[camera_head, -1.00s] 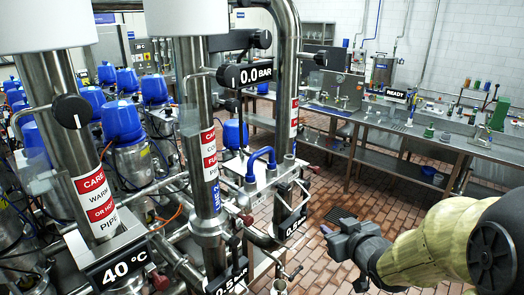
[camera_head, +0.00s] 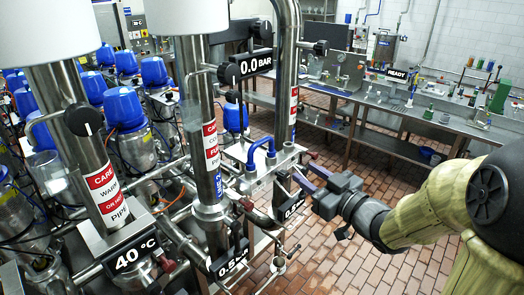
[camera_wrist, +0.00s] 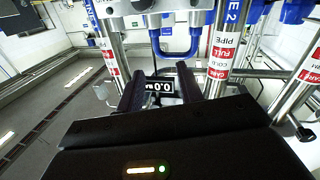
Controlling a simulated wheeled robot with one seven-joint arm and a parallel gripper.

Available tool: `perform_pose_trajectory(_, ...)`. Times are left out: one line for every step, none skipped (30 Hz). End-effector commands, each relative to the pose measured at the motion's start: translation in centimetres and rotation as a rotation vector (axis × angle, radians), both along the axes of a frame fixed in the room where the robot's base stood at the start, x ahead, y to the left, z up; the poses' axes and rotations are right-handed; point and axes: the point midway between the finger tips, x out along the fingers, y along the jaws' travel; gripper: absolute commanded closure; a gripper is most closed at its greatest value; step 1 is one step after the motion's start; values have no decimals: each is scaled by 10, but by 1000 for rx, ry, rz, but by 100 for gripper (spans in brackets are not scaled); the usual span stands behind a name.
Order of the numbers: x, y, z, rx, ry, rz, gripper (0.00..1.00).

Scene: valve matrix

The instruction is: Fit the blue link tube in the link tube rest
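The blue link tube (camera_head: 262,152) is a U-shaped tube standing on a steel bracket (camera_head: 284,156) between the pipes. In the wrist view the link tube (camera_wrist: 178,52) is ahead of my fingers, with its bend toward them. My gripper (camera_head: 303,178) is open and empty, to the lower right of the tube in the head view. In the wrist view the gripper (camera_wrist: 160,88) shows two dark fingers apart, with a black pressure display beyond the gap. The fingers do not touch the tube. I cannot tell which part is the link tube rest.
Upright steel pipes (camera_head: 206,120) with red and white labels stand close to the tube. A black 0.0 BAR display (camera_head: 245,66) is above it, and a 40 °C display (camera_head: 135,254) is at lower left. A steel bench (camera_head: 390,110) stands behind, with open brick floor before it.

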Motion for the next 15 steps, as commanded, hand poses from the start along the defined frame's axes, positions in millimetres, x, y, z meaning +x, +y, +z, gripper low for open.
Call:
perform_pose_trajectory(7, 8, 3, 3, 2, 5, 64)
perform_pose_trajectory(11, 11, 3, 2, 2, 5, 64)
perform_pose_trajectory(17, 15, 3, 3, 3, 4, 64)
perform_pose_trajectory(21, 19, 3, 3, 3, 5, 64)
perform_pose_trajectory(25, 23, 3, 3, 3, 5, 64)
perform_pose_trajectory(30, 27, 4, 3, 2, 4, 64)
perform_pose_trajectory(34, 30, 3, 3, 2, 4, 64)
perform_pose_trajectory(38, 34, 3, 2, 2, 5, 64)
perform_pose_trajectory(43, 38, 3, 3, 4, 4, 64)
perform_pose_trajectory(47, 42, 4, 3, 2, 4, 64)
perform_pose_trajectory(51, 45, 4, 3, 2, 4, 64)
perform_pose_trajectory(56, 49, 3, 3, 3, 4, 64)
perform_pose_trajectory(60, 53, 3, 2, 2, 3, 64)
perform_pose_trajectory(64, 55, 3, 2, 4, 3, 64)
perform_pose_trajectory(68, 59, 3, 1, 3, 3, 64)
